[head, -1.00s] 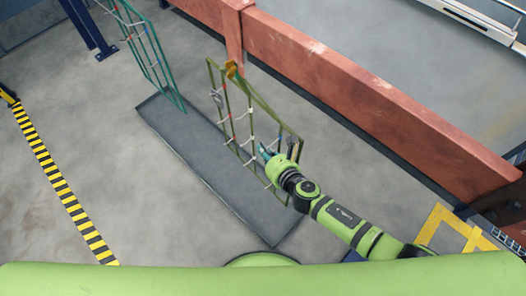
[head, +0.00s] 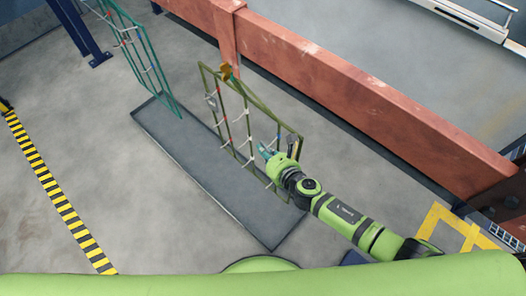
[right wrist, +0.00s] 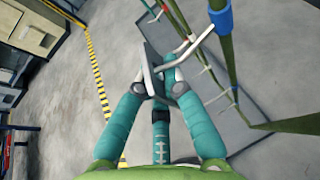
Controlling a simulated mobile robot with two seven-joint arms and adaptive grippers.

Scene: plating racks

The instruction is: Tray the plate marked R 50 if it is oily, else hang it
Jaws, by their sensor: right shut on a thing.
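My right gripper (head: 268,151) is at the lower right part of the olive-green rack (head: 246,113) in the head view. In the right wrist view its teal fingers (right wrist: 157,82) are shut on a thin grey plate (right wrist: 151,66), seen nearly edge-on. A white hook (right wrist: 195,52) of the rack passes close beside the plate; I cannot tell whether they touch. No mark on the plate can be read, and I cannot tell whether its face is oily. My left gripper is not in view.
A teal rack (head: 148,56) stands farther back left. A long dark grey floor tray (head: 185,152) lies below the racks. A red-brown beam (head: 330,85) runs behind. Yellow-black tape (head: 53,188) marks the floor at left, where floor is clear.

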